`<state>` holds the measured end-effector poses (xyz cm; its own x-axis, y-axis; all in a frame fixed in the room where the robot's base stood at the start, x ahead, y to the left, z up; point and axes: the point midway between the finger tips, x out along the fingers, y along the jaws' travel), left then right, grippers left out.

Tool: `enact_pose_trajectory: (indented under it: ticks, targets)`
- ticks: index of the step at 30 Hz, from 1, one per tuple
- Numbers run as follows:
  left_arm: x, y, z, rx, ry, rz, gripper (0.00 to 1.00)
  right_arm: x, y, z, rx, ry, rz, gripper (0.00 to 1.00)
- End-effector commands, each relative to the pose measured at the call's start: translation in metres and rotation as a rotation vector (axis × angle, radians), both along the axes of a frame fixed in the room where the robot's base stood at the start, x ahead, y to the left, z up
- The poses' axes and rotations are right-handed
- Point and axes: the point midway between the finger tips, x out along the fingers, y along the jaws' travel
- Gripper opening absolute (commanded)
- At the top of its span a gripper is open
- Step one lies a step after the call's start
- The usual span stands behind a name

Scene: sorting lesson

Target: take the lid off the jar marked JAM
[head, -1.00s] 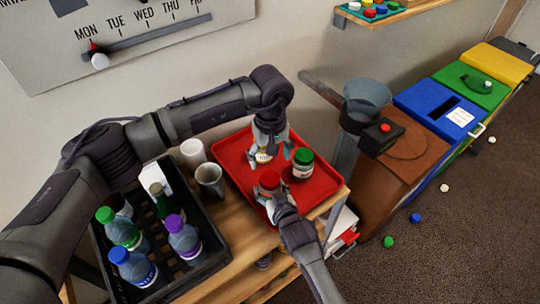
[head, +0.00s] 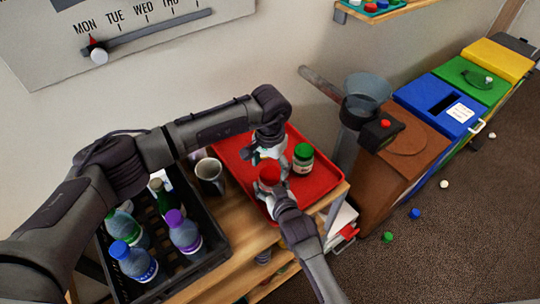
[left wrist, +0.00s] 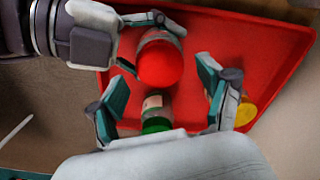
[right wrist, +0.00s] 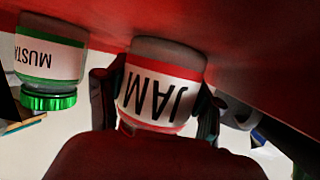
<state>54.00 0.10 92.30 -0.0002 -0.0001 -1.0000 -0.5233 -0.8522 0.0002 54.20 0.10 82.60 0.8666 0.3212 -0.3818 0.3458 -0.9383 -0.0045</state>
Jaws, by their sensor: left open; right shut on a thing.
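The JAM jar (right wrist: 160,88) has a white label and a red lid (head: 269,174) and stands on the red tray (head: 322,192). My right gripper (head: 279,189) is shut around the jar's side, below the lid. The lid also shows from above in the left wrist view (left wrist: 160,64); it is hidden in the right wrist view. My left gripper (head: 268,155) is open above the tray, just behind the red lid and apart from it. The mustard jar (right wrist: 48,55), with a green lid (head: 303,151), stands beside the JAM jar.
A yellow lid (left wrist: 246,112) shows at the right finger in the left wrist view; it is hidden in the head view. A grey cup (head: 210,176) and a black crate (head: 213,262) of bottles stand left of the tray. Bins (head: 440,102) stand at right.

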Motion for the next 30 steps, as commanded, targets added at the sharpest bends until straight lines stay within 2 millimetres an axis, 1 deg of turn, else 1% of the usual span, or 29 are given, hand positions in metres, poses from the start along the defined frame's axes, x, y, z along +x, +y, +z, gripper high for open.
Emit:
enact_pose_trajectory:
  ticks: [1, 6, 15, 17, 24, 27, 30]
  targets:
    - [-0.001, 0.0, -0.007, 0.001, 0.003, 0.002, 0.79, -0.001, 0.0, -0.003, -0.002, 0.007, 0.0, 0.0]
    - [0.0, -0.001, -0.02, -0.001, 0.001, 0.0, 0.79, -0.002, 0.0, -0.003, -0.002, 0.007, 0.0, 0.0]
    - [0.0, 0.0, -0.022, -0.001, -0.001, 0.0, 0.79, -0.001, 0.0, -0.003, -0.002, 0.007, 0.0, 0.0]
    - [0.0, 0.0, -0.022, -0.001, -0.001, 0.0, 0.71, -0.001, 0.0, -0.003, -0.002, 0.007, 0.0, 0.0]
    - [0.0, 0.0, -0.022, 0.0, 0.0, 0.001, 0.31, -0.001, 0.0, -0.003, -0.002, 0.007, 0.0, 0.0]
    - [0.0, 0.0, -0.022, 0.0, 0.0, 0.001, 0.16, -0.001, -0.001, -0.003, -0.002, 0.007, 0.0, 0.0]
    - [0.0, 0.0, -0.022, 0.001, -0.001, 0.026, 0.16, -0.001, -0.001, -0.003, -0.002, 0.007, 0.0, 0.0]
